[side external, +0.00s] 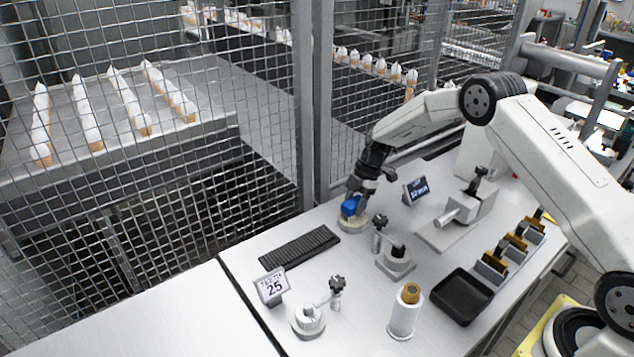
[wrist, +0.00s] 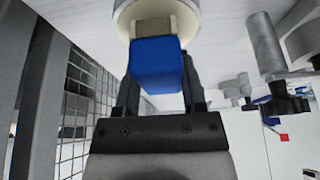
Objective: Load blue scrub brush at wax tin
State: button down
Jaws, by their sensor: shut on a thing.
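My gripper (side external: 356,188) points down near the back of the table, by the mesh fence. It is shut on the blue scrub brush (side external: 349,206). In the wrist view the blue brush (wrist: 157,66) sits between the two fingers of my gripper (wrist: 160,88), with a pale beige part at its far end. A low, round, pale tin (side external: 352,223), seemingly the wax tin, stands directly below the brush. Its rim also shows in the wrist view (wrist: 123,14). The brush's lower end overlaps the tin; I cannot tell whether they touch.
A small display (side external: 415,190) and a grey device with a cylinder (side external: 455,212) stand to the right. The mesh fence (side external: 250,130) runs close behind.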

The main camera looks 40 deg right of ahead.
aim_at(348, 205)
jog(key=shift+f, duration=0.55)
dwell(1.3)
jog(key=shift+r, duration=0.15)
jog(key=shift+r, duration=3.4)
jog(key=r+m, duration=0.1)
jog(key=s+m+t, duration=0.1)
jog(key=m, duration=0.1)
jog(key=shift+s+a+r, duration=0.3)
jog(key=shift+a+r, duration=0.1)
jog(key=s+a+r+m+t+h, duration=0.3)
jog(key=s+r+m, duration=0.4)
jog(key=m, duration=0.8)
jog(key=shift+s+a+t+h, duration=0.3)
jog(key=shift+s+a+h, duration=0.35)
jog(key=shift+s, duration=1.1)
